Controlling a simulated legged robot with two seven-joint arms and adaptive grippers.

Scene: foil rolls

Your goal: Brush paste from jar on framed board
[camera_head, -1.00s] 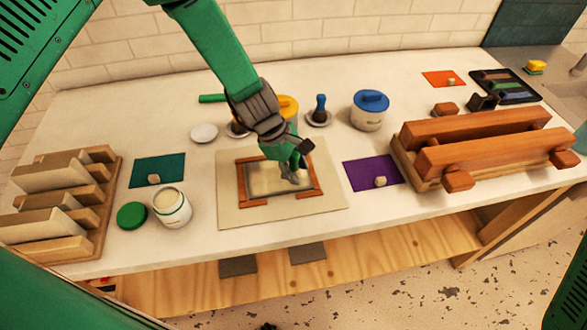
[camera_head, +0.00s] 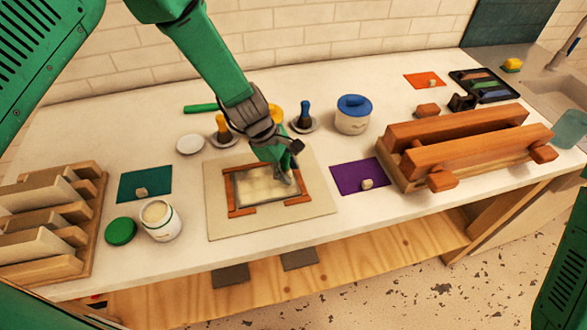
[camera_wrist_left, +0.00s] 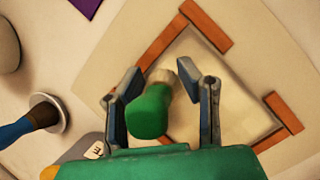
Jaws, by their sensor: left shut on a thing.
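The framed board (camera_head: 218,222) lies flat on the table, a beige sheet with wooden corner strips (camera_head: 242,212) around a pale inner panel (camera_head: 262,188). My left gripper (camera_head: 290,175) is over the right part of the panel, shut on a green-handled brush. In the left wrist view the brush (camera_wrist_left: 150,110) sits between the fingers (camera_wrist_left: 160,95) with its pale bristles toward the panel; I cannot tell whether they touch it. The open jar (camera_head: 160,222) of cream paste stands upright at the left front, with its green lid (camera_head: 120,231) beside it. My right gripper is not in view.
Yellow-handled (camera_head: 222,128) and blue-handled (camera_head: 304,117) brushes stand in holders behind the board. A blue-lidded jar (camera_head: 353,115) is behind on the right. A wooden rack (camera_head: 50,225) fills the left end; a beam stand (camera_head: 465,145) is at the right. Teal (camera_head: 145,184) and purple (camera_head: 360,176) mats flank the board.

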